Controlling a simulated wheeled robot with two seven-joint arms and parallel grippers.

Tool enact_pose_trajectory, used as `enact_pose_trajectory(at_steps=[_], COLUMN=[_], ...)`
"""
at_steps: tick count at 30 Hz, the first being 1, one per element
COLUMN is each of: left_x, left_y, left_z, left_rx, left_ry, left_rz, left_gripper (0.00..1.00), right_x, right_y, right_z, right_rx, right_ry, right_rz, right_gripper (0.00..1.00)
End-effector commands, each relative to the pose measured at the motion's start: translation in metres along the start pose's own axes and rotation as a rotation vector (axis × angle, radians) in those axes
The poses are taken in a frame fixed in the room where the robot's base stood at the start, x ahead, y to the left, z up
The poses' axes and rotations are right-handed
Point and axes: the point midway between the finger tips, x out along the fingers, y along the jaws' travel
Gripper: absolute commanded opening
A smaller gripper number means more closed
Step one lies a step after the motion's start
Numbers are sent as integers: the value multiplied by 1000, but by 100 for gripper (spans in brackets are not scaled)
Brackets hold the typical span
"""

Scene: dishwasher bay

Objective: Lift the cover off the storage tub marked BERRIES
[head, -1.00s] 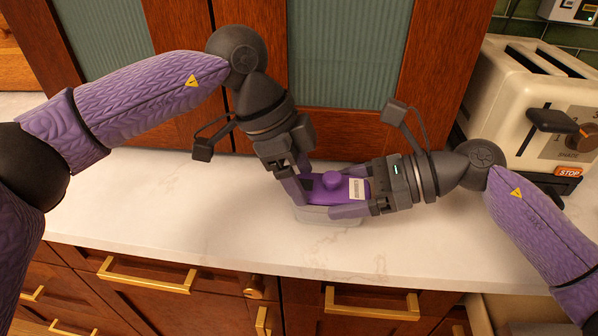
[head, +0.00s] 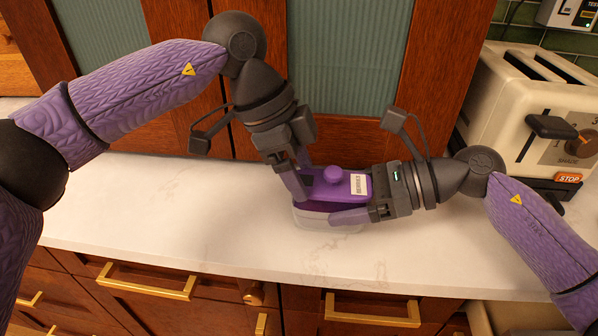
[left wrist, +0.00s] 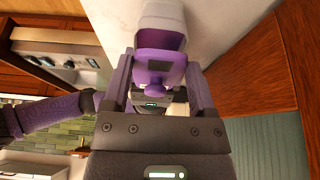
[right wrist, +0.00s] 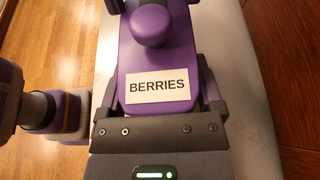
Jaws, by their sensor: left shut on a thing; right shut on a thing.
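The purple cover (head: 333,188), with a round knob and a white BERRIES label, shows between my grippers in the head view. The label is clear on the cover in the right wrist view (right wrist: 157,65). The whitish, see-through tub (head: 328,222) stands on the counter below, and a darker purple band shows between it and the cover. My left gripper (head: 309,186) is shut on the cover's left end. My right gripper (head: 343,194) is shut on its right end. The cover looks roughly level and a little above the tub; the fingers hide parts of its edges.
The white marble counter (head: 150,215) is clear to the left. A cream toaster (head: 520,120) stands at the right, behind my right arm. A wooden cabinet with ribbed panels (head: 345,50) rises close behind. Drawers with brass handles (head: 147,281) are below the front edge.

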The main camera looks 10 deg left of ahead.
Motion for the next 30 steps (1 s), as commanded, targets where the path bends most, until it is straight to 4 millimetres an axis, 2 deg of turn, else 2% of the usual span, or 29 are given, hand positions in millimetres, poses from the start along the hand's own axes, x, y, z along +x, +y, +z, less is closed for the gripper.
enact_pose_trajectory(at_steps=[11, 18, 24, 25, 27, 30], left_x=[-4, -37, -39, -39, -39, -39], left_y=[0, 0, 0, 0, 0, 0], left_z=[-2, -16, -16, -16, -16, -16], left_rx=[1, 1, 0, 0, 0, 0], left_ry=[1, 1, 1, 1, 1, 1], left_rz=[-1, -3, -1, -1, -1, -1], left_gripper=[3, 3, 3, 3, 3, 3], right_x=[0, 0, 0, 0, 0, 0], right_y=[0, 0, 0, 0, 0, 0], right_z=[0, 0, 0, 0, 0, 0], right_rx=[1, 1, 0, 1, 0, 0], right_ry=[0, 0, 0, 0, 0, 0], right_rz=[1, 1, 0, 0, 0, 0], right_gripper=[0, 0, 0, 91, 100, 100])
